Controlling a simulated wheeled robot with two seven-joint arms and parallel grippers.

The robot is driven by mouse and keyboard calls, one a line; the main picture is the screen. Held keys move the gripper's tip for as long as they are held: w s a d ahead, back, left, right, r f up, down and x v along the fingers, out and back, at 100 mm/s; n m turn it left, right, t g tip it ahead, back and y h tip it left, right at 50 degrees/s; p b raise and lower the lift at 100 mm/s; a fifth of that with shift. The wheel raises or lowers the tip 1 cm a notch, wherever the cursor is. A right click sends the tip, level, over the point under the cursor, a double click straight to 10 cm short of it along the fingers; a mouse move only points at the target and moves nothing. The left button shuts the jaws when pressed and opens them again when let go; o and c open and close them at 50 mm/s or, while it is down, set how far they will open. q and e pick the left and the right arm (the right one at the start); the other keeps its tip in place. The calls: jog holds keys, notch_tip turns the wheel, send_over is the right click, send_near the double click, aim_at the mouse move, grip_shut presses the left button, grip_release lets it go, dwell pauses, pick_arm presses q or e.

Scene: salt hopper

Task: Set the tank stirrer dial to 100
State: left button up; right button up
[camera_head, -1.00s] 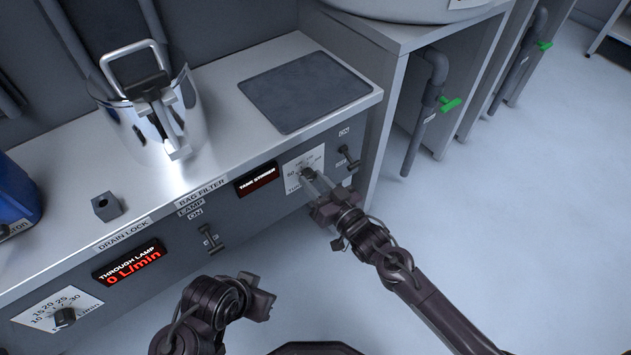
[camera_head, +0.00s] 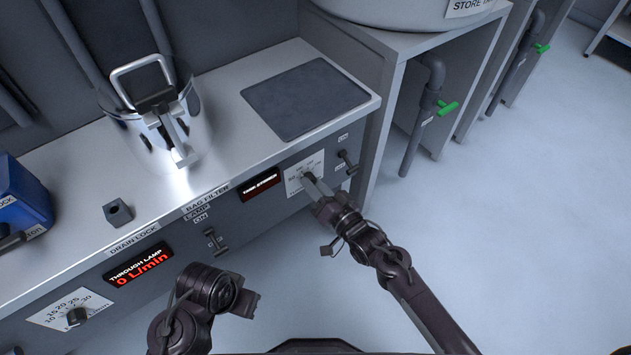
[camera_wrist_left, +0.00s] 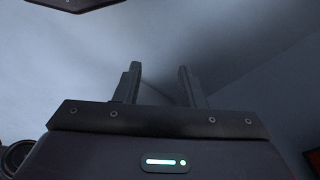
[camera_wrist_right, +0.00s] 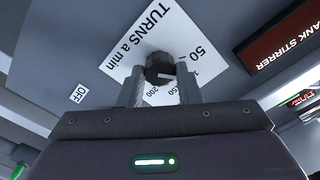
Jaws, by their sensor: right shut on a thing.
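The tank stirrer dial (camera_head: 308,176) is a dark round knob on a white scale plate on the cabinet front. In the right wrist view the knob (camera_wrist_right: 160,67) sits between the fingers of my right gripper (camera_wrist_right: 162,78), which is shut on it. A white mark on the knob points to the right there, below the 50; the right finger hides part of the scale. The head view also shows my right gripper (camera_head: 314,184) at the dial. The TANK STIRRER display (camera_head: 260,185) left of it shows no readable value. My left gripper (camera_wrist_left: 160,75) is open and empty, away from the cabinet.
A toggle switch (camera_head: 346,160) is close to the right of the dial. Another switch (camera_head: 214,240) and the red-lit THROUGH LAMP display (camera_head: 138,266) are further left. A glass vessel (camera_head: 150,120) and a grey block (camera_head: 117,212) stand on the counter. The floor at right is clear.

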pick_arm(q)
jog(key=shift+w+a+f+g+p, duration=0.15)
jog(key=shift+f+p, duration=0.1)
jog(key=shift+f, duration=0.25)
jog(key=shift+s+a+f+g+p, duration=0.1)
jog(key=shift+a+f+p, duration=0.1)
jog(key=shift+f, duration=0.35)
jog(key=shift+w+a+f+g+p, duration=0.1)
jog(key=shift+f+p, duration=0.15)
jog(key=shift+f, duration=0.25)
pick_arm(e)
jog(key=shift+m, duration=1.5)
jog(key=o, duration=1)
pick_arm(q)
jog(key=shift+n, duration=0.3)
jog(key=f, duration=0.2)
jog(key=f+p, duration=0.1)
jog(key=f, duration=0.1)
jog(key=shift+w+a+f, duration=0.1)
jog(key=shift+a+f, duration=0.1)
jog(key=shift+f, duration=0.05)
pick_arm(e)
jog(key=v, duration=0.8)
jog(key=shift+w, duration=0.1)
